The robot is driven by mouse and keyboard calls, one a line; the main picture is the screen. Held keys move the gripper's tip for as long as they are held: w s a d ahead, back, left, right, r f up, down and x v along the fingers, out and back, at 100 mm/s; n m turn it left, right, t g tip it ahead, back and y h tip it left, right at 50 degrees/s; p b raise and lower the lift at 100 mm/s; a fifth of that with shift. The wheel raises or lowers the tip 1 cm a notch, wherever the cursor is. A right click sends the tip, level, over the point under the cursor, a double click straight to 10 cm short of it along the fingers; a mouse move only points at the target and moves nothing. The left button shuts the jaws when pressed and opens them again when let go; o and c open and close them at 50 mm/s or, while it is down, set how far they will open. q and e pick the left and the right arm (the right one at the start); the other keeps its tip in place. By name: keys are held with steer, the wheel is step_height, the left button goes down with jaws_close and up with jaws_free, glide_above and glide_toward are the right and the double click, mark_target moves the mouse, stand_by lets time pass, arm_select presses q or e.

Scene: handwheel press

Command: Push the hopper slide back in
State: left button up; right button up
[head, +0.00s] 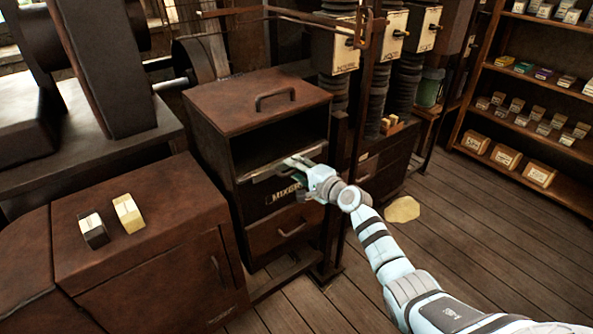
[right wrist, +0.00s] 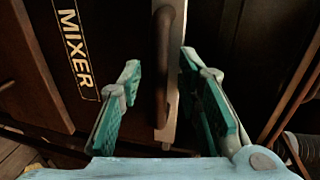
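The hopper slide shows in the head view as a greyish front strip (head: 262,174) under the dark opening of the brown mixer cabinet (head: 232,108). In the right wrist view, a dark curved handle (right wrist: 163,70) stands on a grey metal strip (right wrist: 171,128), beside the yellow MIXER lettering (right wrist: 75,48). My right gripper (head: 296,163) is at the cabinet front, at the slide. In the right wrist view its teal-padded fingers (right wrist: 160,72) are apart, one on each side of the handle, with a visible gap on the left. My left gripper is not in view.
A drawer (head: 284,228) with a handle lies below the MIXER label. A dark post (head: 337,190) stands just right of the cabinet. A low brown cabinet (head: 150,255) with two small blocks is at the left. Shelves (head: 530,80) stand at the far right.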

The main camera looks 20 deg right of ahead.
stand_by(0.3)
steer(key=v, duration=1.2)
